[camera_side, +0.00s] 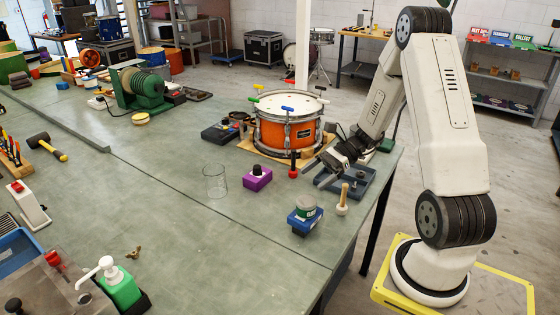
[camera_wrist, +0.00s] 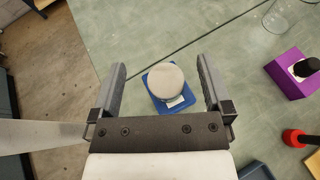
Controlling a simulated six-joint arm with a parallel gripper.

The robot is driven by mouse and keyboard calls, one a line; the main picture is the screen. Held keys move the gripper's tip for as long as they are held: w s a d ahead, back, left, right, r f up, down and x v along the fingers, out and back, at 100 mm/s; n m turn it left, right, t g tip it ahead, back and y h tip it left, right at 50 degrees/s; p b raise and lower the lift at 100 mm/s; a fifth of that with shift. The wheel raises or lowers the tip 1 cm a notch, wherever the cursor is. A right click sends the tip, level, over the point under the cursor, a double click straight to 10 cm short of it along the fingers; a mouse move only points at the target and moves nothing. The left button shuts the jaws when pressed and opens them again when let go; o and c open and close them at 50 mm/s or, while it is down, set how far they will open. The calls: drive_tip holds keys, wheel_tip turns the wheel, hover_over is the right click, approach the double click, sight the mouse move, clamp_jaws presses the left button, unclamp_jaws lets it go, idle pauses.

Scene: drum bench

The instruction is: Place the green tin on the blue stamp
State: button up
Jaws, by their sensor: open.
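The green tin (camera_side: 305,204), short and round with a pale lid, sits upright on the blue stamp (camera_side: 306,223) near the front edge of the bench. In the wrist view the tin (camera_wrist: 165,82) shows from above, covering much of the blue stamp (camera_wrist: 155,100), whose blue edges show around it. My gripper (camera_side: 312,171) is above and behind them in the side view, apart from both. In the wrist view my gripper's fingers (camera_wrist: 160,66) are spread wide with nothing held, and the tin appears between them from above.
A purple stamp (camera_side: 257,178) and an empty clear glass (camera_side: 215,182) stand to the left. A wooden-handled stamp (camera_side: 342,200) stands close on the right, and a red stamp (camera_side: 293,166) behind. An orange drum (camera_side: 288,126) is further back. The bench left of the glass is fairly clear.

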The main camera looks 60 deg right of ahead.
drive_tip(key=shift+a+n+g, duration=0.3)
drive_tip(key=shift+a+g, duration=0.1)
drive_tip(key=shift+a, duration=0.1)
drive_tip(key=s+a+r+n+g+h, duration=0.1)
drive_tip(key=s+a+n+g+h, duration=0.1)
drive_tip(key=a+n+h, duration=1)
drive_tip(key=a+n, duration=0.3)
drive_tip(key=n, duration=0.7)
drive_tip(key=shift+s+r+n+g, duration=0.15)
drive_tip(key=shift+s+n+g, duration=0.15)
drive_tip(key=shift+n, duration=0.1)
